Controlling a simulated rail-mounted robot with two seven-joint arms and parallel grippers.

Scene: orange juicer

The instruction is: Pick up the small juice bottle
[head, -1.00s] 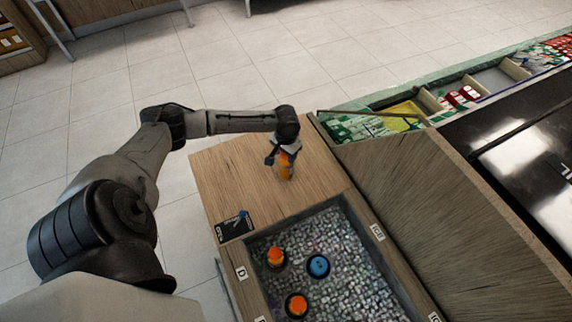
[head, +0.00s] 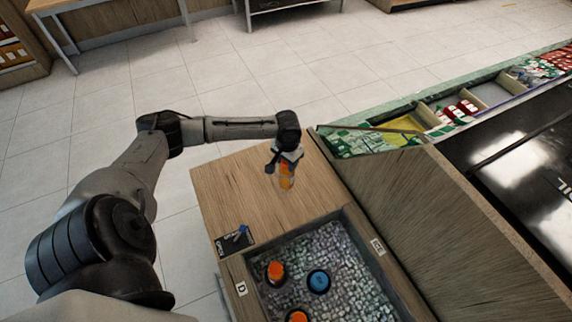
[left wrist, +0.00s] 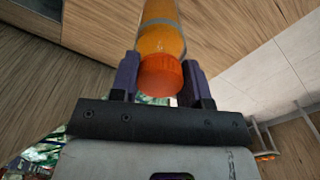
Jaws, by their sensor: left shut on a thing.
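The small juice bottle (head: 286,180) is orange and stands about upright at the wooden counter's (head: 235,185) far end. My left gripper (head: 284,158) is above it and shut on its upper part. In the left wrist view the orange cap (left wrist: 160,76) sits between the two fingers of my left gripper (left wrist: 160,85), with the bottle's body (left wrist: 160,40) beyond. I cannot tell from the head view whether its base touches the counter. My right gripper is not in view.
A bin of ice (head: 335,255) in the counter holds two orange-capped bottles (head: 276,270) and a blue-capped one (head: 318,281). A tall wooden panel (head: 440,220) stands to the right.

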